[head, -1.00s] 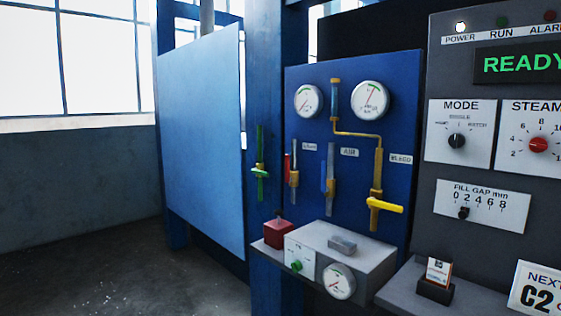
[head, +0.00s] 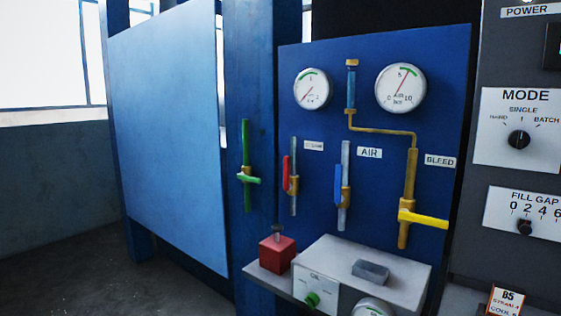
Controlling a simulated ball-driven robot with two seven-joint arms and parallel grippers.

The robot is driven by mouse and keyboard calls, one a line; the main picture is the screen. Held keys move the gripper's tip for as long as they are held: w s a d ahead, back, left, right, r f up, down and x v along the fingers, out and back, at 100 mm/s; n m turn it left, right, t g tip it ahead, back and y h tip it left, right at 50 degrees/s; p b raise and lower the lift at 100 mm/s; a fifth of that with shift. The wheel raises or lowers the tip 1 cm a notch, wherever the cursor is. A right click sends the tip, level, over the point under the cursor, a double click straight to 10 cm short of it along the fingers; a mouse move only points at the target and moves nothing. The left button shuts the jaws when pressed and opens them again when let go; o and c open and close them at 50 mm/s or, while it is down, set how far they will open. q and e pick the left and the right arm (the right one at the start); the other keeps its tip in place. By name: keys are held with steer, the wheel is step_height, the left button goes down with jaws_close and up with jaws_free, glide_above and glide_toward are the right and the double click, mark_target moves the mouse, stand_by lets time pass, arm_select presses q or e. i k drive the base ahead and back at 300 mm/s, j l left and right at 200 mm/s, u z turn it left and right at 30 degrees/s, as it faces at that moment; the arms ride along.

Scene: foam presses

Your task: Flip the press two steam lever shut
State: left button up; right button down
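The blue valve panel (head: 325,100) stands in the middle of the head view. A red lever (head: 286,174) sits upright along its pipe, beside a small label that looks like STEAM but is blurred. A blue lever (head: 338,184) at the AIR label also lies along its pipe. A yellow lever (head: 424,219) below the BLEED label sticks out crosswise to the right. A green handle (head: 248,179) sits crosswise on a green pipe left of the panel. Neither of my grippers shows. No visible mark tells which press this panel belongs to.
A dark control cabinet (head: 515,75) stands at right. Open floor (head: 70,270) lies at lower left.

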mark_target(288, 186)
steer(key=i+j+z, duration=0.2)
steer(key=i+j, duration=0.2)
steer(key=j, duration=0.2)
steer(key=i+j, duration=0.2)
steer(key=j, duration=0.15)
steer(key=i+j+z, duration=0.25)
steer(key=j, duration=0.4)
steer(key=i+j+z, duration=0.1)
steer(key=i+j, duration=0.15)
steer(key=i+j+z, duration=0.1)
steer(key=j, duration=0.4)
steer(key=i, duration=0.05)
